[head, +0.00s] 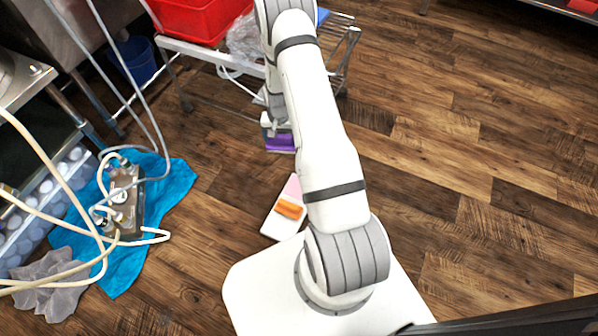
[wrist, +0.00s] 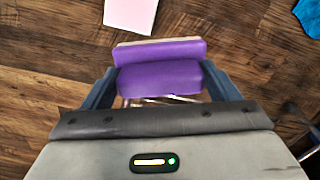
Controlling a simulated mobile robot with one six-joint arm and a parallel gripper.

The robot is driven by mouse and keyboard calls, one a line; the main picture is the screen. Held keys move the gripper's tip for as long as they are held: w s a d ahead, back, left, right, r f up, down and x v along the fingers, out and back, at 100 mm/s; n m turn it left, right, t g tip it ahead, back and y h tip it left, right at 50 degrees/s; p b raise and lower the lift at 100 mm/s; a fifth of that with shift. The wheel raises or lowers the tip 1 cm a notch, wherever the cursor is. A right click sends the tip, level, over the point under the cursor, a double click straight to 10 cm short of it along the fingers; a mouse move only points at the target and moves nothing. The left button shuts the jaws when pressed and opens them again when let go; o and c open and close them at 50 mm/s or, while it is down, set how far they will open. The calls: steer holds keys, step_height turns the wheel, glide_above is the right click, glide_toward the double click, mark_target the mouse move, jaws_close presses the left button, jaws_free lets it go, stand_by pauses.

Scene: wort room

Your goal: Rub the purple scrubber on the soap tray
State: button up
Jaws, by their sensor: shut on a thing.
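The purple scrubber (wrist: 160,75) is held between the two fingers of my gripper (wrist: 158,88) in the wrist view. In the head view the purple scrubber (head: 281,142) shows beyond my arm, with my gripper (head: 272,124) partly hidden by the arm. The soap tray (head: 276,221) is white, with an orange bar (head: 290,209) in it and a pink part (head: 292,188) at its far end. The scrubber is apart from the tray, farther from my base. In the wrist view a pale pink piece (wrist: 131,14) shows at the top edge.
A wire cart (head: 215,52) with a red bin (head: 195,18) stands behind my gripper. A blue cloth (head: 120,272) with a metal device (head: 126,200) and hoses lies at left. The wood floor at right is clear.

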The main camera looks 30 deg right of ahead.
steer(key=shift+s+d+f+m+b, duration=0.6)
steer(key=shift+s+f, duration=0.65)
steer(key=shift+f, duration=2.5)
steer(key=shift+s+d+f+m+b, duration=0.3)
steer(key=shift+s+d+f+m, duration=0.75)
steer(key=shift+f, duration=2.75)
steer(key=shift+s+d+f+m+b, duration=0.4)
steer(key=shift+s+f, duration=1.1)
steer(key=shift+f, duration=2.25)
steer(key=shift+f+b, duration=0.55)
steer(key=shift+b, duration=0.15)
steer(key=shift+r, duration=0.1)
step_height(320, 180, up, 7)
steer(key=p, duration=0.4)
